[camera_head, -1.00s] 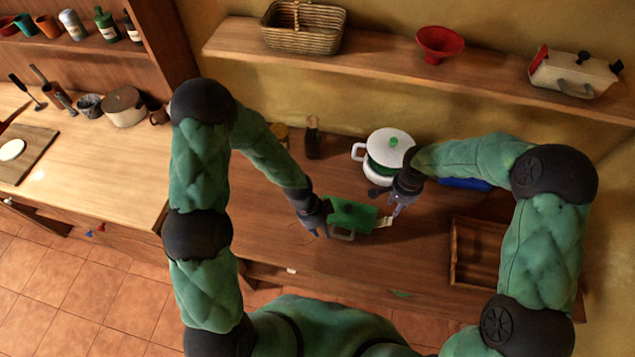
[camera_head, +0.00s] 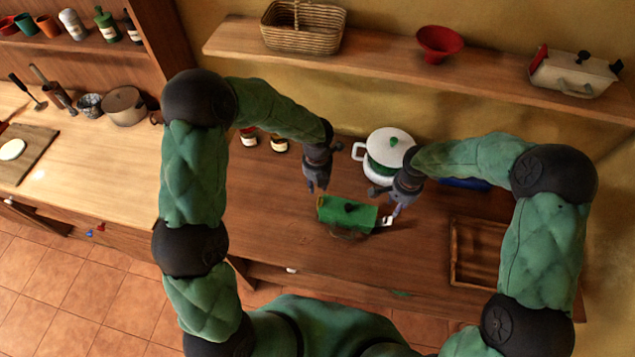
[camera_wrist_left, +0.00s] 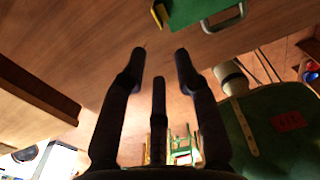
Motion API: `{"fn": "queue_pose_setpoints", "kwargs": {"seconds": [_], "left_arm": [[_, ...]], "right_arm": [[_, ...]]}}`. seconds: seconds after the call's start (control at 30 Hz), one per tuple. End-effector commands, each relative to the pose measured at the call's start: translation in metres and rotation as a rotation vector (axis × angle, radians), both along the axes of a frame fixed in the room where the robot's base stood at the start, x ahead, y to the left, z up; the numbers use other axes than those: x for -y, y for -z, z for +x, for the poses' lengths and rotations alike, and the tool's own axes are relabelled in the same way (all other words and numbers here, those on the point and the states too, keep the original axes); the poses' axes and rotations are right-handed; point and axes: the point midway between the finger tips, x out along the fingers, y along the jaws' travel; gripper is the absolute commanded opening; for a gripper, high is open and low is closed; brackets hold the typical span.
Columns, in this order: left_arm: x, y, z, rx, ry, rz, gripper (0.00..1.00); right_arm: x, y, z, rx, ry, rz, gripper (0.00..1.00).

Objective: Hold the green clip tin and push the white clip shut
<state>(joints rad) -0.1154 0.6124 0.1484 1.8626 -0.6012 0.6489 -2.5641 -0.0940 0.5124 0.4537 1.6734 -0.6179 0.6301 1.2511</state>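The white clip (camera_head: 387,221) is at the tin's right end. My left gripper (camera_head: 314,189) is behind the tin's left part, above the counter and apart from the tin. In the left wrist view its fingers (camera_wrist_left: 159,60) are spread and empty. My right gripper (camera_head: 396,207) is close by the white clip; contact and finger opening cannot be made out.
A white lidded pot (camera_head: 391,143) stands close behind my right gripper. A wooden tray (camera_head: 456,250) is at the right, and small jars (camera_head: 279,145) stand at the back left. The counter left of the tin is clear.

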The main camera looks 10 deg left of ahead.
Motion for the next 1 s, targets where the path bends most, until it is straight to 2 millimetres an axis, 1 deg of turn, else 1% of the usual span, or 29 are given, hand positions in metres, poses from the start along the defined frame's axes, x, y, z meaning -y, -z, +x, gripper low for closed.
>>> {"fn": "queue_pose_setpoints", "kwargs": {"seconds": [0.17, 0.4, 0.6, 0.8, 1.0], "left_arm": [[0.0, 0.021, -0.001, -0.005, 0.003, 0.0, 0.31], [0.0, 0.062, -0.002, -0.005, 0.0, -0.001, 0.31], [0.0, 0.089, -0.001, -0.004, 0.0, -0.001, 0.31], [0.0, 0.103, -0.001, -0.002, 0.0, -0.001, 0.31], [0.0, 0.106, -0.001, -0.001, 0.0, -0.001, 0.31]], "right_arm": [[0.0, 0.0, 0.0, 0.0, 0.0, 0.0, 0.39], [0.0, 0.0, 0.0, 0.0, 0.0, 0.0, 0.39], [0.0, 0.0, 0.0, 0.0, 0.0, 0.0, 0.39], [0.0, 0.0, 0.0, 0.0, 0.0, 0.0, 0.39], [0.0, 0.0, 0.0, 0.0, 0.0, 0.0, 0.39]]}}
